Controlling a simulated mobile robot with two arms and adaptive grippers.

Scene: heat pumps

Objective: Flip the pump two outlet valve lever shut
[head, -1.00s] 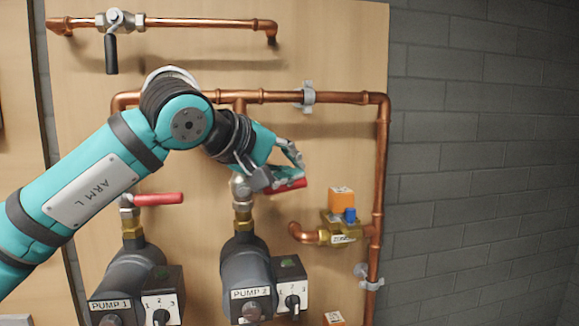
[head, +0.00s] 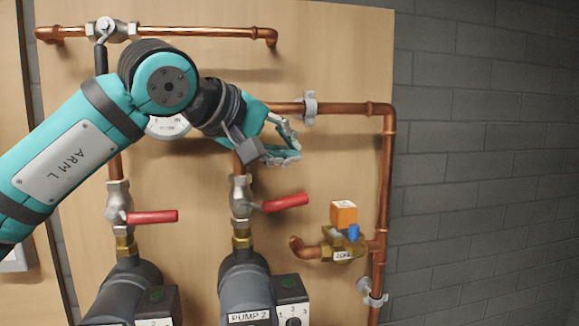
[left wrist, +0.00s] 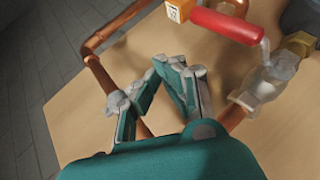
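The pump two outlet valve (head: 241,197) sits on the vertical pipe above the pump labelled PUMP 2 (head: 247,285). Its red lever (head: 286,203) points right, across the pipe, with its free end tilted slightly up. The lever also shows at the top of the left wrist view (left wrist: 228,25), beside the metal valve body (left wrist: 268,82). My left gripper (head: 292,143) is above the lever and apart from it. Its fingers (left wrist: 157,84) are spread with nothing between them. My right gripper is in neither view.
The similar valve to the left has a red lever (head: 151,217) pointing right. An orange-topped zone valve (head: 343,232) stands right of the pump two lever. A copper pipe (head: 345,108) runs behind my left gripper. A dark handle hangs at the upper left, partly hidden by my arm.

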